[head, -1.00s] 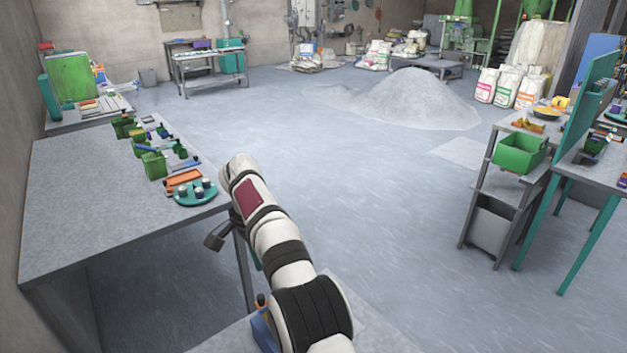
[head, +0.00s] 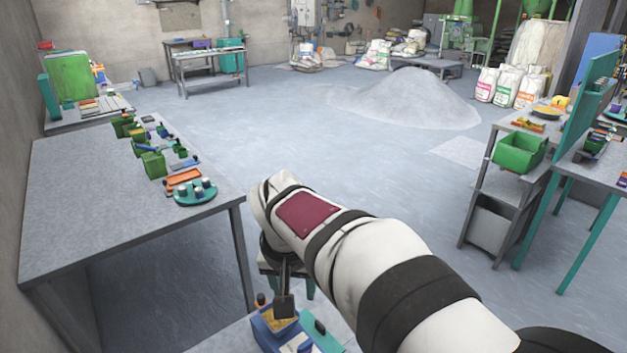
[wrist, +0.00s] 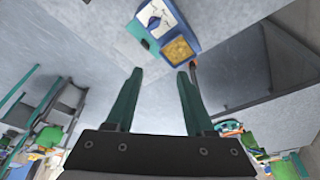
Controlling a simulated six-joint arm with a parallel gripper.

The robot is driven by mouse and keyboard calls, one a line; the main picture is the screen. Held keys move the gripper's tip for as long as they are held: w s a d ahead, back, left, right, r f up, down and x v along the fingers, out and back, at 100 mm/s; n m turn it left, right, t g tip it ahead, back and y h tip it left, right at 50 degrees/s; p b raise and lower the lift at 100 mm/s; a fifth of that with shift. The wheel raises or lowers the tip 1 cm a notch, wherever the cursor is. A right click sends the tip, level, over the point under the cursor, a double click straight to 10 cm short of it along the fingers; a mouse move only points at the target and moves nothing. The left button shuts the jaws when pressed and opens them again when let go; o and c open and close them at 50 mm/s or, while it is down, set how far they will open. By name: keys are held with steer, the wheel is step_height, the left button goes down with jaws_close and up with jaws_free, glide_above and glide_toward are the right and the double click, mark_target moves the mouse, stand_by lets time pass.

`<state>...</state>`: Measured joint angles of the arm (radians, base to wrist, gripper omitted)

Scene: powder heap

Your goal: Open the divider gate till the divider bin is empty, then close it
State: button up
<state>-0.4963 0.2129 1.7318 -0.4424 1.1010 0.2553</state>
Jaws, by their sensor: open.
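The blue divider bin (head: 262,330) stands on the pale surface at the bottom of the head view. One part holds yellow-orange powder (wrist: 178,50); another part (wrist: 150,18) looks white and blue. A dark upright handle with an orange part (head: 261,300) stands at its side and shows in the wrist view (wrist: 195,68). I cannot tell which piece is the gate. My gripper (wrist: 160,72) is open and empty, its teal fingers apart, with the bin beyond the fingertips. In the head view my arm hides most of my gripper.
A teal piece (head: 325,338) with a dark knob is beside the bin. A grey workbench (head: 110,205) with green bins and a teal round tray (head: 195,192) stands at left. Shelves with a green bin (head: 519,152) stand at right. A grey powder heap (head: 420,98) lies on the floor.

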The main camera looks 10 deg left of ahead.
steer(key=n+t, duration=0.1)
steer(key=n, duration=0.1)
glide_toward(260, 296)
steer(key=shift+y, duration=0.3)
steer(key=x, duration=0.8)
steer(key=shift+w+d+f, duration=0.15)
steer(key=shift+d+f, duration=0.15)
steer(key=shift+f, duration=0.1)
jaws_close()
steer(key=shift+a, duration=0.1)
